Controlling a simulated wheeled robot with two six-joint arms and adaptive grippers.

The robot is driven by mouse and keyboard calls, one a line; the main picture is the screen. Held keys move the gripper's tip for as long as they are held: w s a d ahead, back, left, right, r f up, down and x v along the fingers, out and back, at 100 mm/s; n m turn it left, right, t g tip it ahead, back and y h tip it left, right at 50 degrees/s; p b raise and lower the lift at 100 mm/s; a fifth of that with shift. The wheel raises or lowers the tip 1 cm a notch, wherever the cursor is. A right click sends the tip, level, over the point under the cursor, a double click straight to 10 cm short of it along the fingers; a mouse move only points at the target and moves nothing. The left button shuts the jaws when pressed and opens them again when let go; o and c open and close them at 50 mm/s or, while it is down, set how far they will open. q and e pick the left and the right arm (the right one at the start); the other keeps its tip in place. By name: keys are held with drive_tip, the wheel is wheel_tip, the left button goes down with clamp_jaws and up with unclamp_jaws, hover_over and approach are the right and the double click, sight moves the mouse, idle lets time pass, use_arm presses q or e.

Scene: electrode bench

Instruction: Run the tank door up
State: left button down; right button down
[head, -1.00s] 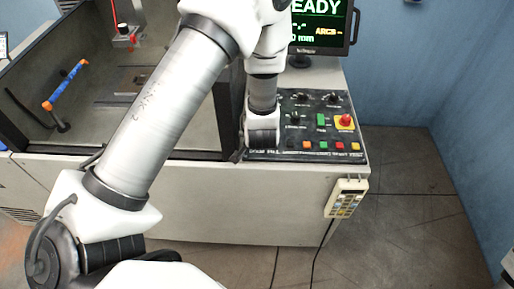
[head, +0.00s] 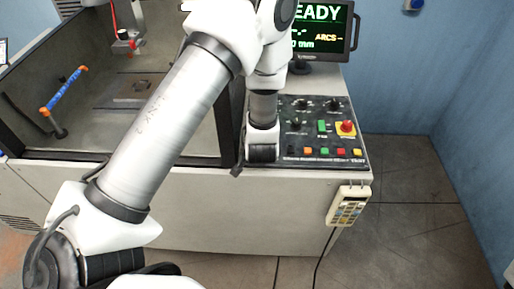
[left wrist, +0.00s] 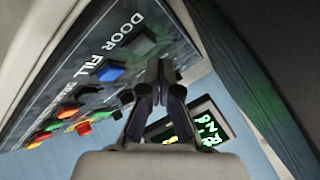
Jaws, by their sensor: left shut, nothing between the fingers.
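The control panel (head: 300,135) is a black board with coloured buttons, at the right end of the bench. The wrist of my left arm covers its left part in the head view. In the left wrist view my left gripper (left wrist: 162,72) is shut and empty, its fingertips close beside a grey button (left wrist: 143,44) by the word DOOR. A blue button (left wrist: 110,72) sits by the word FILL. I cannot tell whether the fingertips touch the panel. The tank (head: 185,125) has a dark frame and its inside shows; the door's position is unclear.
A red emergency button (head: 346,127) stands on the panel's right. A pendant (head: 347,206) hangs on the bench front with its cable down. A monitor (head: 322,30) stands behind the panel. A blue and orange hose (head: 64,90) is inside the tank. The floor at the right is clear.

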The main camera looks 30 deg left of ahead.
idle(0.7)
use_arm(q)
drive_tip(key=shift+f, duration=0.45)
